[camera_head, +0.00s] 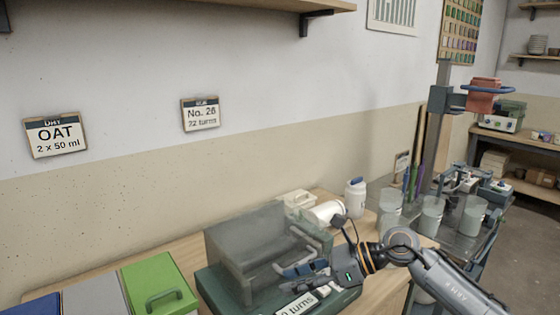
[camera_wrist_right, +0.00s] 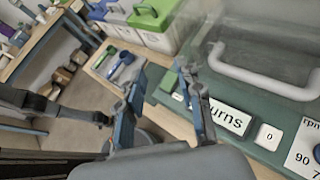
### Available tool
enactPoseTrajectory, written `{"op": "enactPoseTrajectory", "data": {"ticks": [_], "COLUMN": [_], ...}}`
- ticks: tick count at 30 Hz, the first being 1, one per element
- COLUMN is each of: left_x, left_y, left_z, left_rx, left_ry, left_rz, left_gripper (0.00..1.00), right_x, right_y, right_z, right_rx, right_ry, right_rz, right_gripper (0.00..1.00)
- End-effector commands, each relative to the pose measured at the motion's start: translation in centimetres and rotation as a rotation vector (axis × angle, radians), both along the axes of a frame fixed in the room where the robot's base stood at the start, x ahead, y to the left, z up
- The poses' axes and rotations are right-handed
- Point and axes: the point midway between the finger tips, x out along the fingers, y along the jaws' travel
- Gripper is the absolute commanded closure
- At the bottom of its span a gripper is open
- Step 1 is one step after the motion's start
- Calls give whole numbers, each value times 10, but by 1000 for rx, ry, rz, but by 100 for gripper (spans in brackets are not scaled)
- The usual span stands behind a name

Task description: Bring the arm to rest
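My right arm (camera_head: 447,277) reaches in from the lower right. Its gripper (camera_head: 292,270) is over the front of a dark green machine with a smoky clear lid (camera_head: 240,245). In the right wrist view, the gripper (camera_wrist_right: 166,82) has its two blue-grey fingers spread apart with nothing between them. The machine's pale lid handle (camera_wrist_right: 262,75) and "turns" label (camera_wrist_right: 230,119) lie to the right of the fingers there. The gripper appears apart from the handle. My left gripper does not show.
A green box (camera_head: 160,284) stands left of the machine. A white bottle (camera_head: 355,198) and several clear beakers (camera_head: 431,212) stand to the right. Wall cards read "OAT 2 x 50 ml" (camera_head: 55,135) and "No. 26, 22 turns" (camera_head: 201,114). Floor (camera_head: 535,240) shows clear at the right.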

Motion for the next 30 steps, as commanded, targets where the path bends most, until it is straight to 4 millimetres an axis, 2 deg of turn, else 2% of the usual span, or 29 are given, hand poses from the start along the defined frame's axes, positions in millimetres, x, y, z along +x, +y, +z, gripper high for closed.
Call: {"op": "enactPoseTrajectory", "data": {"ticks": [1,3,6,8,10,13,14,17,19,21,23,25,26,27,30], "left_x": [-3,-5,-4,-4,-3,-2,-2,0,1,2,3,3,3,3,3], "left_y": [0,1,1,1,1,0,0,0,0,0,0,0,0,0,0], "left_z": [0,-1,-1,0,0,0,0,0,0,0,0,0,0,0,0], "left_rx": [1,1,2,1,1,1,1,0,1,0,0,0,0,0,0], "left_ry": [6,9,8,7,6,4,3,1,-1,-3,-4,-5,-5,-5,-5], "left_rz": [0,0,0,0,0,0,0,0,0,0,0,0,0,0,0], "left_gripper": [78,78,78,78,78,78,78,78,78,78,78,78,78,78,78], "right_x": [-9,-15,-17,-14,-9,0,2,1,-9,-28,-51,-84,-99,-118,-163], "right_y": [20,41,51,45,30,-6,-18,-62,-91,-118,-136,-152,-157,-162,-170], "right_z": [6,24,52,64,70,62,55,18,-19,-61,-96,-134,-149,-165,-196], "right_rx": [122,323,621,794,984,1237,1309,1526,1660,1777,1856,1926,-1936,-1833,-1629], "right_ry": [46,133,296,411,557,784,855,1098,1267,1435,1567,1704,-1742,-1687,-1569], "right_rz": [-32,-107,-247,-343,-463,-660,-721,-949,-1124,-1313,-1477,-1670,1739,1721,1686], "right_gripper": [64,64,64,64,64,64,64,64,64,64,64,64,64,64,64]}}
